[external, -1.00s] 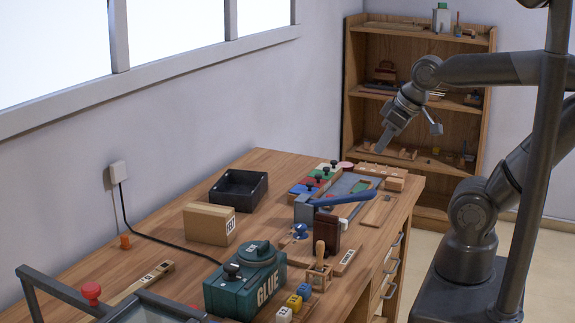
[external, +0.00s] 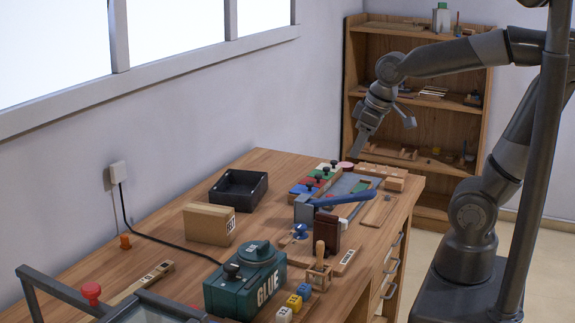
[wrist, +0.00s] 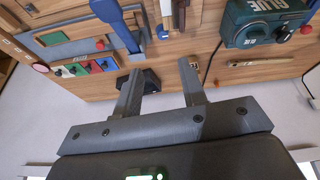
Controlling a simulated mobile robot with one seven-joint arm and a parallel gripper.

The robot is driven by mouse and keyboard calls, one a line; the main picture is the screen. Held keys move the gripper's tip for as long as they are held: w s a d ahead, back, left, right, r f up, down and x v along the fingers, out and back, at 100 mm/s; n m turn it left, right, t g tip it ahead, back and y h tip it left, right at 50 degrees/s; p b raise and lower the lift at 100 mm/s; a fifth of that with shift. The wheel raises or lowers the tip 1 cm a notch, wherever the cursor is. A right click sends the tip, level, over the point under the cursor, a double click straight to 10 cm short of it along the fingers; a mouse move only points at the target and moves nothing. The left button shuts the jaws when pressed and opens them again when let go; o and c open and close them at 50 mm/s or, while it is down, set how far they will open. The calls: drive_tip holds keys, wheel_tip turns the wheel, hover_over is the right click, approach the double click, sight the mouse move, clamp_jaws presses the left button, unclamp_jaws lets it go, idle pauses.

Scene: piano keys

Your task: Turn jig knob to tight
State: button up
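A small blue knob (external: 300,231) sits on a wooden plate near the middle of the workbench; I cannot tell for sure that it is the jig knob, and no tight mark is readable. Beside it, a grey block carries a long blue lever (external: 345,198), which also shows at the top of the wrist view (wrist: 116,22). My gripper (external: 357,154) is in the air above the far end of the bench, apart from the knob. In the wrist view my gripper (wrist: 160,84) has its two fingers apart with nothing held between them.
Coloured blocks with black knobs (external: 314,181) lie beyond the lever. A black tray (external: 239,190) and a cardboard box (external: 209,224) stand to the left. A green glue box (external: 245,284) is at the front, and a brown upright block (external: 326,232) stands close to the blue knob.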

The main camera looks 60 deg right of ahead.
drive_tip(key=shift+o, duration=1.3)
drive_tip(key=w+f+n+g, duration=0.1)
drive_tip(key=w+f+g, duration=0.1)
drive_tip(key=w+f, duration=0.2)
drive_tip(key=w, duration=0.3)
drive_tip(key=shift+w+f, duration=0.3)
drive_tip(key=shift+w, duration=0.05)
drive_tip(key=n+g, duration=0.2)
hover_over(301, 226)
wheel_tip(301, 226, down, 9)
wheel_tip(301, 226, down, 11)
drive_tip(key=shift+c, duration=0.3)
drive_tip(key=c, duration=0.9)
